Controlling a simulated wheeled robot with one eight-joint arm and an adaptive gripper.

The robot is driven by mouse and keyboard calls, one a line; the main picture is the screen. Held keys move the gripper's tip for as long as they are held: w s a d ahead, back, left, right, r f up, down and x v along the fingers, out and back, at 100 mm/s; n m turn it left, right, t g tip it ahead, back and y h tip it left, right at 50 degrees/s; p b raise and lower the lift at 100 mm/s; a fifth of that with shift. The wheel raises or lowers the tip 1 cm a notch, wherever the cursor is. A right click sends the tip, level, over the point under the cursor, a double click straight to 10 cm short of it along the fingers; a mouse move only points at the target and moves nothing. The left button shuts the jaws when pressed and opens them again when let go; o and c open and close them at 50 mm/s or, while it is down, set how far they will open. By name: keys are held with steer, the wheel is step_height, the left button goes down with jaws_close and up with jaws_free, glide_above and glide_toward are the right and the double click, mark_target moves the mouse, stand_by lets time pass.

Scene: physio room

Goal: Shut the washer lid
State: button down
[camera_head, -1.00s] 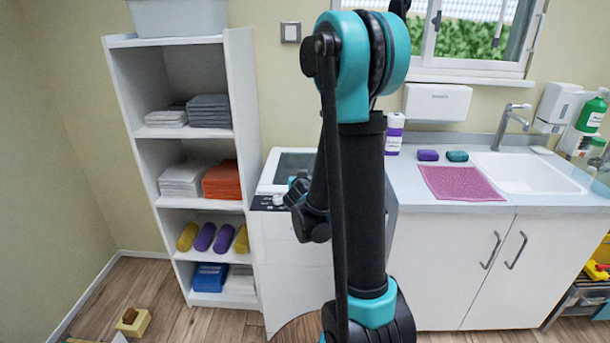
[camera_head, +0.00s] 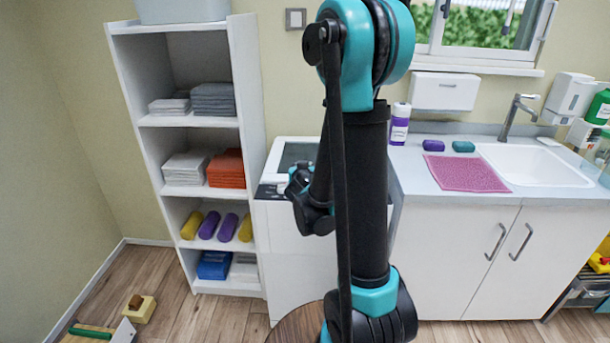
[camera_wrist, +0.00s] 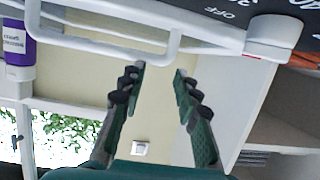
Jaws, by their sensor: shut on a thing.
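The white washer (camera_head: 285,240) stands between the shelf and the sink cabinet in the head view. Its lid (camera_head: 299,153) has a white frame and a grey panel; its exact angle is hard to judge. My gripper (camera_wrist: 160,70) shows in the wrist view with its fingers apart, tips beside a white bar (camera_wrist: 105,57) that looks like part of the lid. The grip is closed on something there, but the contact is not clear. The dark control panel (camera_wrist: 205,12) with OFF lettering is upside down at the top. In the head view my arm hides the washer's right side.
A shelf (camera_head: 250,130) with towels and rolls stands close on the left. On the right are the counter (camera_head: 420,185), a pink mat (camera_head: 465,173), a sink (camera_head: 535,165) and a purple-labelled bottle (camera_head: 399,125). A toy-like box (camera_head: 140,310) lies on the floor at lower left.

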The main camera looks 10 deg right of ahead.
steer(key=d+v, duration=0.1)
steer(key=v, duration=1.1)
steer(key=s+d+f+g, duration=0.6)
steer(key=s+f, duration=0.2)
steer(key=s, duration=0.1)
steer(key=s+a+f+n+g+y, duration=0.2)
steer(key=s+a+f+g+y, duration=0.1)
steer(key=s, duration=0.5)
steer(key=shift+s+a+f+g, duration=0.25)
steer(key=shift+a+f+g, duration=0.25)
steer(key=shift+a+f, duration=0.4)
